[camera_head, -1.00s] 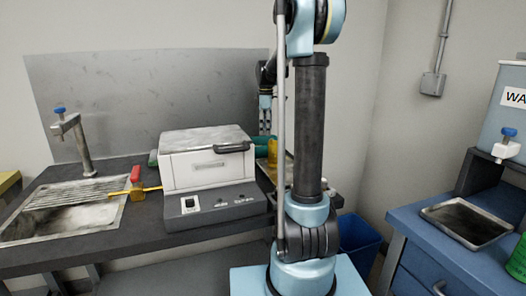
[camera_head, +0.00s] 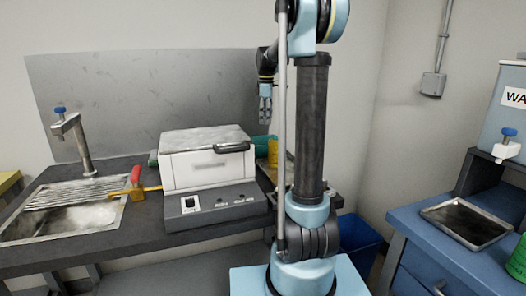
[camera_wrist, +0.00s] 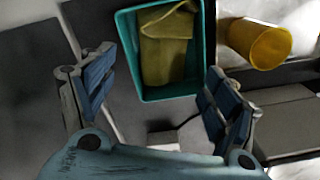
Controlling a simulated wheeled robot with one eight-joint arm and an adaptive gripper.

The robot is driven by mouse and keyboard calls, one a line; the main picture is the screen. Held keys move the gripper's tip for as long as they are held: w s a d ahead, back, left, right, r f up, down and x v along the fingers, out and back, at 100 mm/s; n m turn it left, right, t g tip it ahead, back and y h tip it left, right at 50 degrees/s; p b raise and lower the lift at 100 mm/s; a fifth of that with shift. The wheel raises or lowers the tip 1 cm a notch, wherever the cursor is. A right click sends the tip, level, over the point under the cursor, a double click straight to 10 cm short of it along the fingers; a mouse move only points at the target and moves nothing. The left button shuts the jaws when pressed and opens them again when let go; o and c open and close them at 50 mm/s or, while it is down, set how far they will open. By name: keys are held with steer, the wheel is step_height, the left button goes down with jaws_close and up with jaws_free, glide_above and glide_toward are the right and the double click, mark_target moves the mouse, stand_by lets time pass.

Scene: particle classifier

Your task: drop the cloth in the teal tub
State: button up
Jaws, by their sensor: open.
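The yellow cloth (camera_wrist: 166,48) lies folded inside the teal tub (camera_wrist: 124,40) in the wrist view. It is apart from my fingers. The tub also shows in the head view (camera_head: 262,141), partly hidden behind the white machine and my arm; the cloth cannot be made out there. My gripper (camera_wrist: 158,93) is open and empty, with its blue-padded fingers wide apart over the near side of the tub. In the head view my gripper (camera_head: 265,108) hangs above the tub, behind the machine.
A yellow cup (camera_wrist: 262,42) is right of the tub. The white machine (camera_head: 205,165) stands on the dark counter, with a red-handled valve (camera_head: 136,176) and sink (camera_head: 62,220) to its left. A blue bin (camera_head: 360,242) is below.

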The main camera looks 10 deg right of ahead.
steer(key=shift+r, duration=0.25)
step_height(320, 180, up, 12)
stand_by(0.7)
